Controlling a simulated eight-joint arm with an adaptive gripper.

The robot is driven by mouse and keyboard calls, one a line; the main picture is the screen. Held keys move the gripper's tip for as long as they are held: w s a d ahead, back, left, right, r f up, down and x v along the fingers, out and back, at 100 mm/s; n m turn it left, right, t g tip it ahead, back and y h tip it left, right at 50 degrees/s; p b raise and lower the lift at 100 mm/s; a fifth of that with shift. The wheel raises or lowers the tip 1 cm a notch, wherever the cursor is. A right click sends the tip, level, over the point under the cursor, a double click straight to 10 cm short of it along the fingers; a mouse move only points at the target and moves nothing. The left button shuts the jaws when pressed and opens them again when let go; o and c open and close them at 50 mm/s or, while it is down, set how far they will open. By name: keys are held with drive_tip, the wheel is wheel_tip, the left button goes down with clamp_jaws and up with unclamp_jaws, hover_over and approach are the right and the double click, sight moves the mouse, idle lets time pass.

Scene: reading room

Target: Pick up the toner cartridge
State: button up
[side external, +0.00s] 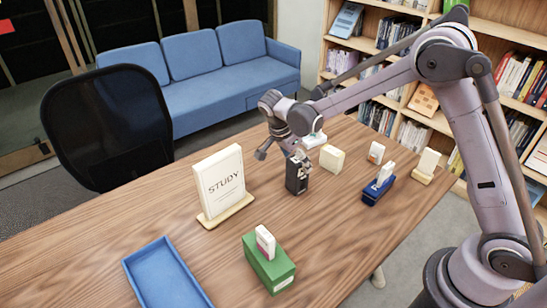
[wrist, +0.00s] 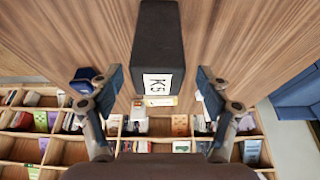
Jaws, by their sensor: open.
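The toner cartridge is a black upright block with a white "K5" label in the wrist view (wrist: 158,35). In the side external view it (side external: 296,180) stands on the wooden table (side external: 330,240), its top partly hidden by my gripper (side external: 298,155). In the wrist view my gripper (wrist: 159,80) is open, with one finger to each side of the cartridge's labelled end and a visible gap on both sides. Nothing is held. How far the fingertips reach down along the cartridge is hard to tell.
A "STUDY" sign (side external: 220,183) stands left of the cartridge. A cream block (side external: 331,158) is close by on the right, with a blue item (side external: 375,192) farther right. A green box (side external: 268,268) and an empty blue tray (side external: 165,275) are in front.

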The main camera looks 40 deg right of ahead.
drive_tip(key=shift+x, duration=2.85)
drive_tip(key=shift+s, duration=0.15)
drive_tip(key=c, duration=1.5)
